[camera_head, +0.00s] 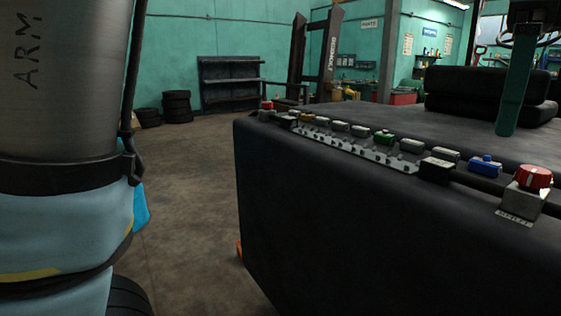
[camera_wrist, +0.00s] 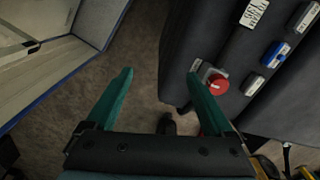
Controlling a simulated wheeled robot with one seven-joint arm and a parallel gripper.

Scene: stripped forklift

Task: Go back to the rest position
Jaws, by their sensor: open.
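In the wrist view, my gripper (camera_wrist: 160,95) shows two green fingers spread wide apart with nothing between them but the floor beyond. A red knob (camera_wrist: 218,84) on the forklift's dark body lies just beside the right finger in the picture; I cannot tell whether they touch. In the head view, a green finger of my gripper (camera_head: 517,80) hangs at the upper right above the forklift's dark top. The same red knob (camera_head: 534,178) sits on a grey block at the right.
The black forklift body (camera_head: 330,220) carries a row of coloured switches, among them a blue one (camera_head: 485,165) and a green one (camera_head: 384,137). A black seat (camera_head: 490,95) stands behind. Stacked tires (camera_head: 177,106) and a dark shelf (camera_head: 230,82) stand by the far wall. Floor at centre-left is clear.

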